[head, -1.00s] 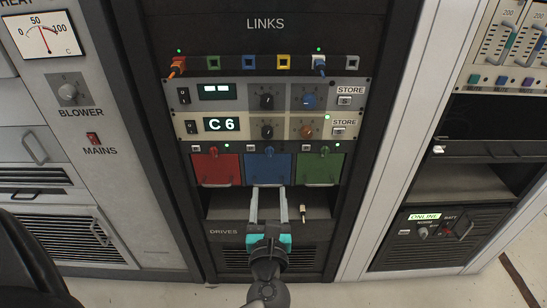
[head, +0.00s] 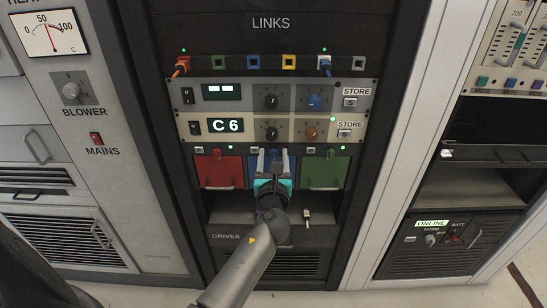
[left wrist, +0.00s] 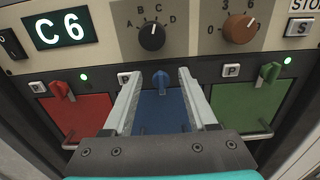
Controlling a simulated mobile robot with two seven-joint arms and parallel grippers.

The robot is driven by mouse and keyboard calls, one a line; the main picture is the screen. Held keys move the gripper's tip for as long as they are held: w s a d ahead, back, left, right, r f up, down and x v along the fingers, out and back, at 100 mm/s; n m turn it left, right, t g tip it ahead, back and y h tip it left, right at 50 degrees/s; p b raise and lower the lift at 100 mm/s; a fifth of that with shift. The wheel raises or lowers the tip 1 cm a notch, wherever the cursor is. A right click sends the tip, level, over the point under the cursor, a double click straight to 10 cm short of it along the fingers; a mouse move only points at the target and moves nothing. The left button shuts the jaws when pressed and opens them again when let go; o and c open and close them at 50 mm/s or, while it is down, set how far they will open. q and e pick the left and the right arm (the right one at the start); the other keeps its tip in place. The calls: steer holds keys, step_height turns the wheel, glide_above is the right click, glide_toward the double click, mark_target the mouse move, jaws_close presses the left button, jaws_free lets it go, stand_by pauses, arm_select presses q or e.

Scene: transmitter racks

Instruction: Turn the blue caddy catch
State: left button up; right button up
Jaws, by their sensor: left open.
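The blue caddy (head: 284,170) sits between the red and green caddies in the LINKS rack. Its blue catch (left wrist: 160,79) is at the top of its face, with its lever hanging roughly downward in the left wrist view. My left gripper (left wrist: 159,74) is open, its two pale fingers reaching up either side of the catch with gaps on both sides. I cannot tell whether the tips reach its depth. In the head view the gripper (head: 272,153) covers much of the blue caddy. My right gripper is not in view.
The red caddy (head: 216,171) and green caddy (head: 326,171) stand close on either side. Their red catch (left wrist: 62,90) and green catch (left wrist: 270,72) flank the fingers. A knob panel (head: 186,126) reading C6 is just above. A plug (head: 306,217) lies on the shelf below.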

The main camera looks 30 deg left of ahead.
arm_select(q)
steer(key=shift+w+a, duration=0.15)
steer(key=shift+w, duration=0.15)
jaws_close()
stand_by(0.4)
